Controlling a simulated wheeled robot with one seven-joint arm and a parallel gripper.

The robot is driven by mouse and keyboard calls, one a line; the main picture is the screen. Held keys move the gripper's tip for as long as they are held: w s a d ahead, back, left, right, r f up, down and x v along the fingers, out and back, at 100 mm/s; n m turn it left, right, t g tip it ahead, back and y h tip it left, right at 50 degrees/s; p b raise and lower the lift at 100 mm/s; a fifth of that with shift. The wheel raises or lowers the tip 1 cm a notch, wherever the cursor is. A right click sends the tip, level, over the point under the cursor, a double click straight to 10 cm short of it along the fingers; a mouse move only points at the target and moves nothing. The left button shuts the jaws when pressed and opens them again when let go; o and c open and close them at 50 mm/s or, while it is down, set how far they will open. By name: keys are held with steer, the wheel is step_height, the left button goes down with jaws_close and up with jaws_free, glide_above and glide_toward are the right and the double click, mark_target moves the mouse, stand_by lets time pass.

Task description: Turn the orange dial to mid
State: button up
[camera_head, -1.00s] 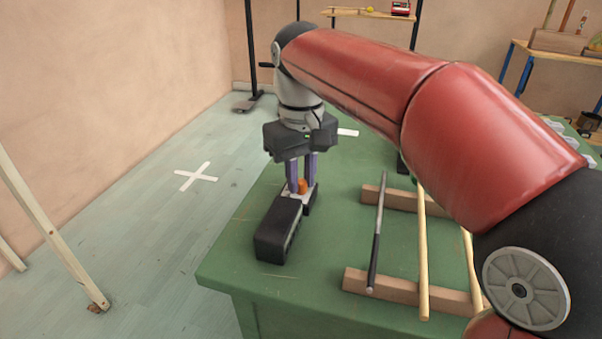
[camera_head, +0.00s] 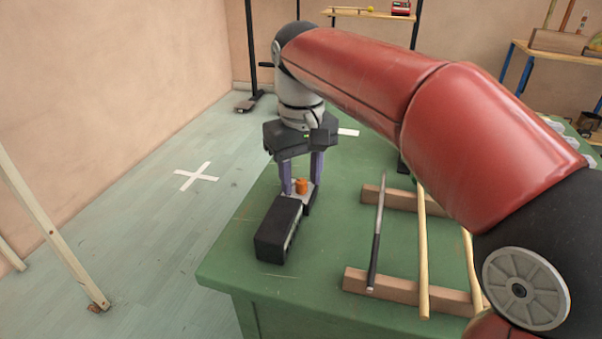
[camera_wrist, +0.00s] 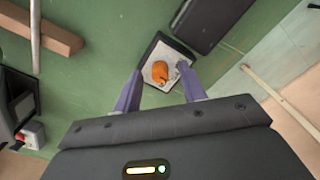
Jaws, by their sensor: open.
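The orange dial (camera_head: 302,185) stands on a small box with a pale top plate (camera_head: 307,196) on the green table. In the wrist view the dial (camera_wrist: 160,71) shows from above on the pale plate (camera_wrist: 151,56), with a dark or light mark near its lower right. My gripper (camera_head: 301,187) points down at the dial, its two purple fingers apart. In the wrist view my gripper (camera_wrist: 158,82) is open, with the dial between and slightly beyond the fingertips. I see no clear contact. The scale and the dial's exact setting are too small to read.
A black box (camera_head: 275,232) sits in front of the dial box, close to it. Wooden rails (camera_head: 392,288) carrying several sticks lie to the right on the green table (camera_head: 330,245).

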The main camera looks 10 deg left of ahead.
mark_target(301, 181)
step_height(301, 181, up, 8)
steer(key=shift+f, duration=0.15)
stand_by(0.5)
